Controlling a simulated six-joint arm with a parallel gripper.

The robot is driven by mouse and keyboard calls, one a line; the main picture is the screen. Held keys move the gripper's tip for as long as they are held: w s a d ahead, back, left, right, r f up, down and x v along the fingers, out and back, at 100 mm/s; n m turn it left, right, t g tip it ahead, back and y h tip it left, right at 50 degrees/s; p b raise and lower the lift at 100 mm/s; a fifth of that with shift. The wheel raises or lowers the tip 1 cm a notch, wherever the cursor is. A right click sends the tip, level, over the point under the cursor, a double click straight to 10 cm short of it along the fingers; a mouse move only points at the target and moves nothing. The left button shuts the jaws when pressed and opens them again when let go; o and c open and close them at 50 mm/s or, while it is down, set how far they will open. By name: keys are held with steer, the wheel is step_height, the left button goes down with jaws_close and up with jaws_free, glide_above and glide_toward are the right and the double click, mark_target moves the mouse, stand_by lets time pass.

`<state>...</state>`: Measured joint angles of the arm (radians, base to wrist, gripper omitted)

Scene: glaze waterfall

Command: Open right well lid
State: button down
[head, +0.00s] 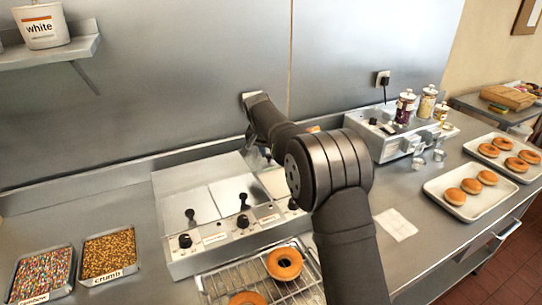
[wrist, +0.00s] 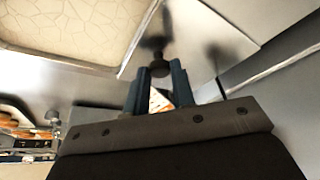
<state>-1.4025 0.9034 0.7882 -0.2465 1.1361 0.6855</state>
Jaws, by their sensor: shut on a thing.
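The glaze warmer (head: 215,250) stands on the counter, with lids bearing black knobs on its left (head: 190,214) and middle (head: 243,201) wells. The right well area (head: 273,182) is mostly hidden behind my arm in the head view. In the wrist view my gripper (wrist: 160,80) is shut on a dark knob (wrist: 158,67), with a dark finger on either side. A grey metal lid surface (wrist: 195,35) shows behind the knob. A cream, crackle-patterned surface with a metal rim (wrist: 70,30) fills the upper left; I cannot tell whether it is glaze in a well.
A wire rack (head: 215,284) with ringed doughnuts stands in front of the warmer. Sprinkle (head: 42,273) and crumb (head: 109,255) trays lie at left. A grey appliance (head: 385,137) and doughnut trays (head: 470,207) stand at right. The wall is close behind.

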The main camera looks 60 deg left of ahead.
steer(key=shift+r, duration=0.1)
steer(key=c, duration=1.2)
jaws_free()
steer(key=v, duration=1.7)
steer(key=shift+r, duration=0.15)
steer(key=x, duration=1.7)
steer(key=shift+f, duration=0.25)
steer(key=shift+r, duration=0.1)
